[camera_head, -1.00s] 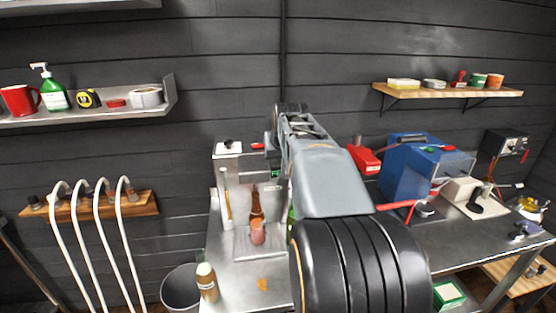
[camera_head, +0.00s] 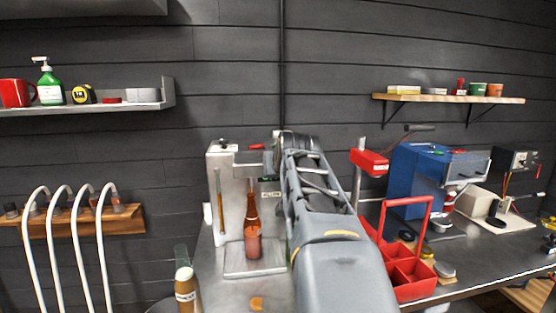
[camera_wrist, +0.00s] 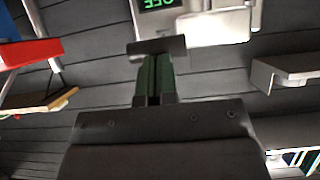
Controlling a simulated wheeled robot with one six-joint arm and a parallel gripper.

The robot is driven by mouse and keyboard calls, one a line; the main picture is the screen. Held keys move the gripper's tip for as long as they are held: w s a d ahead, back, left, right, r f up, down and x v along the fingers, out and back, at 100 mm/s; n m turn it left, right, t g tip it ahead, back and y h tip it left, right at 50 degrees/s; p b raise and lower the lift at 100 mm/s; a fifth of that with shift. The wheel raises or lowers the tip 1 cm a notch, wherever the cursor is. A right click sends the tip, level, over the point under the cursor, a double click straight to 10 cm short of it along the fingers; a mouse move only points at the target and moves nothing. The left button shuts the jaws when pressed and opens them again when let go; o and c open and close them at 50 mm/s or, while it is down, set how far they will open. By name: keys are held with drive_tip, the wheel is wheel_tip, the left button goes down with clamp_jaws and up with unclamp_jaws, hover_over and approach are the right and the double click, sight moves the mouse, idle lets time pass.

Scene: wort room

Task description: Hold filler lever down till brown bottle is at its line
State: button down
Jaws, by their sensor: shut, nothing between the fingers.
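The brown bottle (camera_head: 252,208) stands upright on the flat tray of the metal filler (camera_head: 223,170). Its lower part looks lighter and redder; I cannot make out a fill line. A red-tipped piece (camera_head: 256,146), possibly the filler lever, sticks out at the filler's top, left of my arm's end. My gripper (camera_wrist: 154,72) is shut and empty, its green fingers together in the wrist view. A dark grey bar crosses at the fingertips; I cannot tell whether it is the lever or touches them. The filler's green display (camera_wrist: 162,4) is partly cut off. My arm hides the filler's right side.
A red carrier (camera_head: 413,281), a red-headed stand (camera_head: 370,163) and a blue machine (camera_head: 416,185) stand right of my arm. Shelves hang on the wall at both sides. The counter before the filler is mostly clear.

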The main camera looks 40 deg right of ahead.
drive_tip(key=shift+f+b, duration=0.65)
idle(1.9)
drive_tip(key=w+r+p+v, duration=0.1)
drive_tip(key=v, duration=1.2)
drive_tip(key=shift+s+r, duration=0.15)
drive_tip(key=shift+r, duration=0.3)
drive_tip(key=shift+d, duration=0.15)
